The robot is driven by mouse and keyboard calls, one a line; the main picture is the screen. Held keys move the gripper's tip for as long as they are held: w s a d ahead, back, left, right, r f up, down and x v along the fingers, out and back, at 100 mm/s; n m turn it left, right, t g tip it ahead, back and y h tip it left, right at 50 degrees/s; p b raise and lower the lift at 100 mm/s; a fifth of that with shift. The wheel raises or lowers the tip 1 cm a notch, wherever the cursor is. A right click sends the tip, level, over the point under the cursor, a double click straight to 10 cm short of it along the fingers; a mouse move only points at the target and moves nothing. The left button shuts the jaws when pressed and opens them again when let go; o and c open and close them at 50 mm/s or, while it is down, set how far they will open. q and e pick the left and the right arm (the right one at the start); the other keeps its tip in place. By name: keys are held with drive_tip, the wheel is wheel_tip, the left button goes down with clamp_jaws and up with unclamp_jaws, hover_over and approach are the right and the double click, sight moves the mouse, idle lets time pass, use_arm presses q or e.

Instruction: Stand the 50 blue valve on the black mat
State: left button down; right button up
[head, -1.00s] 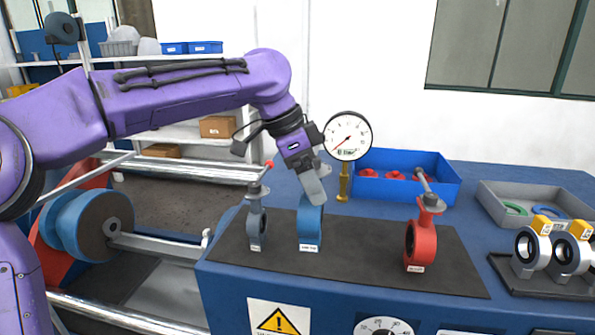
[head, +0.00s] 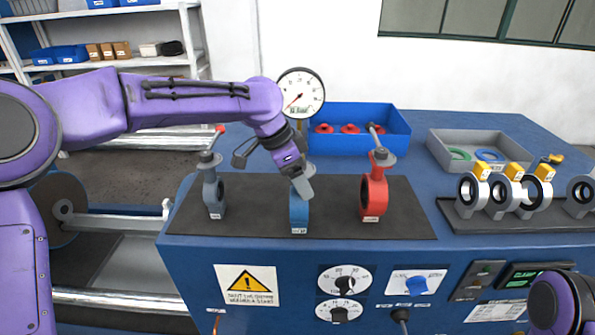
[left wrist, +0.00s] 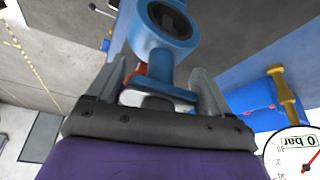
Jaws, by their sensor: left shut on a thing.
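The blue valve (head: 299,214) is upright over the black mat (head: 335,215), between a grey valve and a red valve. Its lower end with a white label appears close to the mat's front edge; I cannot tell whether it touches the mat. My left gripper (head: 301,187) is shut on the upper part of the blue valve, coming down from above. In the left wrist view, the blue valve's ring (left wrist: 140,38) lies beyond the fingers, and its neck and flange lie between them (left wrist: 160,72). The label is too small to read. My right gripper is out of view.
The grey valve (head: 214,196) stands left on the mat, the red valve (head: 373,195) right. A pressure gauge (head: 301,92) and a blue bin (head: 365,145) are behind. A grey tray (head: 435,150) and a rack (head: 470,222) of valves are right. Bare mat shows on both sides.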

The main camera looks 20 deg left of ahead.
use_arm(q)
drive_tip(key=shift+s+r, duration=0.1)
drive_tip(key=shift+r, duration=0.05)
unclamp_jaws()
drive_tip(key=shift+s+d, duration=0.1)
drive_tip(key=shift+s, duration=0.1)
drive_tip(key=shift+r, duration=0.2)
drive_tip(key=b+v, duration=0.1)
drive_tip(key=v, duration=1)
drive_tip(key=shift+a+r, duration=0.2)
drive_tip(key=shift+r, duration=0.1)
